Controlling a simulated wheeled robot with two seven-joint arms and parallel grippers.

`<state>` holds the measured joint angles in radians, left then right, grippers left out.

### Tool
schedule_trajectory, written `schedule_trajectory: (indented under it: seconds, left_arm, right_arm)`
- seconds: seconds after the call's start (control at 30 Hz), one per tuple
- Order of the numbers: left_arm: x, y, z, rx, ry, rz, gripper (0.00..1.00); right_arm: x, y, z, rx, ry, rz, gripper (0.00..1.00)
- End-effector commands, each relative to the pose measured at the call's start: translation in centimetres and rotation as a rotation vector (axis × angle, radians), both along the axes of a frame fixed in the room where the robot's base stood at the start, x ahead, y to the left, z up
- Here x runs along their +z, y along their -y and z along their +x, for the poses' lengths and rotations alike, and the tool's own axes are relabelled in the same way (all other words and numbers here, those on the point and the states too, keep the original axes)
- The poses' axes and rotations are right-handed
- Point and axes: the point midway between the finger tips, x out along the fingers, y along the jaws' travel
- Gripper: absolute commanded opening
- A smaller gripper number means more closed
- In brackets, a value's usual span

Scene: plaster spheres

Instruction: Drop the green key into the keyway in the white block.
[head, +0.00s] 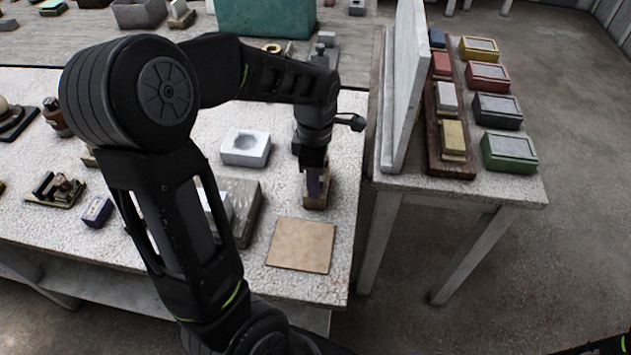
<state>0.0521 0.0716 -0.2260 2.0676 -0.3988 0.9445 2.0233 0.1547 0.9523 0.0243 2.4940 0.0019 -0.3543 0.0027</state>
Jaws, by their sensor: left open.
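A white block (245,148) with a dark hollow in its top sits on the speckled table, left of my left gripper. Another pale block (216,212) is partly hidden behind my left arm, beside a grey slab. My left gripper (316,180) is open and points down at a small tan block (317,203). My right gripper is not in view.
A flat tan square (301,245) lies near the table's front right corner. A grey slab (248,206) stands left of the gripper. An upright white panel (404,85) borders the side table, which holds several coloured boxes, including a green box (509,152). A purple box (97,211) lies left.

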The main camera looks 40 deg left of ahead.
Motion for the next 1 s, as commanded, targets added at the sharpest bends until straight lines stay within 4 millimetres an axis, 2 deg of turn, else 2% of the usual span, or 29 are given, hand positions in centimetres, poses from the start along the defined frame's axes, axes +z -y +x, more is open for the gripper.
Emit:
schedule_trajectory:
  seconds: [0.53, 1.0]
  left_arm:
    - [0.05, -0.01, 0.00, 0.001, 0.000, 0.000, 0.41]
    - [0.05, -0.01, 0.00, 0.001, 0.000, 0.000, 0.03]
  right_arm:
    - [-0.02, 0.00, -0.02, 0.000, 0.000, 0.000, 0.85]
    - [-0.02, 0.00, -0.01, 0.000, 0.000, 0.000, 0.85]
